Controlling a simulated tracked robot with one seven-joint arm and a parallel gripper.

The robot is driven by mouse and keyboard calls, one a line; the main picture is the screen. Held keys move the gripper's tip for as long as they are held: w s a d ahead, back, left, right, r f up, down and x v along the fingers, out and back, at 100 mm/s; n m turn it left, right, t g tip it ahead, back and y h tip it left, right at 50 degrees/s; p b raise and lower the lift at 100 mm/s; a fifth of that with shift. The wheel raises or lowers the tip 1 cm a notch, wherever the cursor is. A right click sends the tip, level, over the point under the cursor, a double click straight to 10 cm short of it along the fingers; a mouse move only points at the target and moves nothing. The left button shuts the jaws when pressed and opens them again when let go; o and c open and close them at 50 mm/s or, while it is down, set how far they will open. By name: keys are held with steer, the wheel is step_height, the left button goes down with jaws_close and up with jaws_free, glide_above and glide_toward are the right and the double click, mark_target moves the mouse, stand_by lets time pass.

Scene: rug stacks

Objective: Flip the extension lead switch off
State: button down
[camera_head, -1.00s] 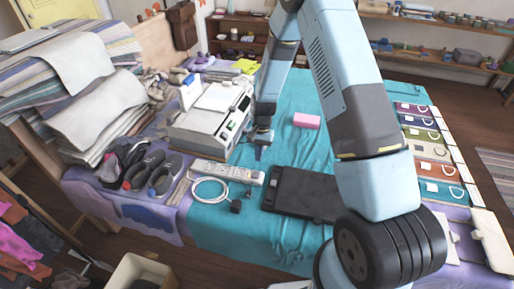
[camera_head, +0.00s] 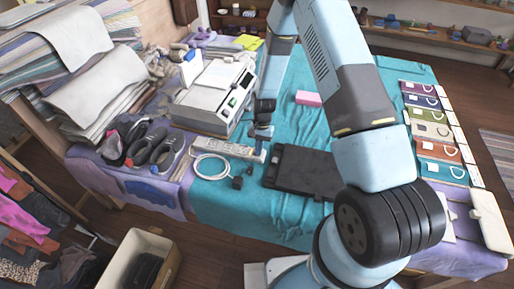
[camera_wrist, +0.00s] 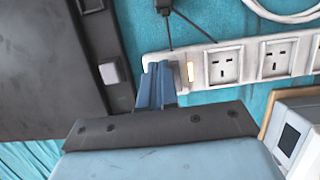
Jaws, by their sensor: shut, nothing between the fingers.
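The extension lead (camera_head: 236,149) is a white strip with several sockets, lying on the teal cloth. In the wrist view the strip (camera_wrist: 228,84) runs across the upper right, and a lit orange switch or indicator (camera_wrist: 190,72) shows near its end. My gripper (camera_wrist: 158,76) is shut and empty, its tips over that end of the strip, just left of the orange light. They hide part of the end, and I cannot tell whether they touch it. In the head view my gripper (camera_head: 262,138) is above the strip's right end.
A dark flat case (camera_head: 302,170) lies right of the strip. A white machine (camera_head: 205,102) stands behind it at the left. A coiled white cable (camera_head: 210,167) and black plug (camera_head: 238,183) lie in front. A pink block (camera_head: 308,98) is farther back.

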steer(key=shift+s+f, duration=0.15)
steer(key=shift+f, duration=0.05)
steer(key=shift+w+d+r, duration=0.1)
steer(key=shift+w+d, duration=0.05)
steer(key=shift+w, duration=0.25)
steer(key=shift+w+d+r, duration=0.1)
steer(key=shift+w, duration=0.3)
steer(key=v, duration=1.4)
steer(key=shift+d, duration=0.1)
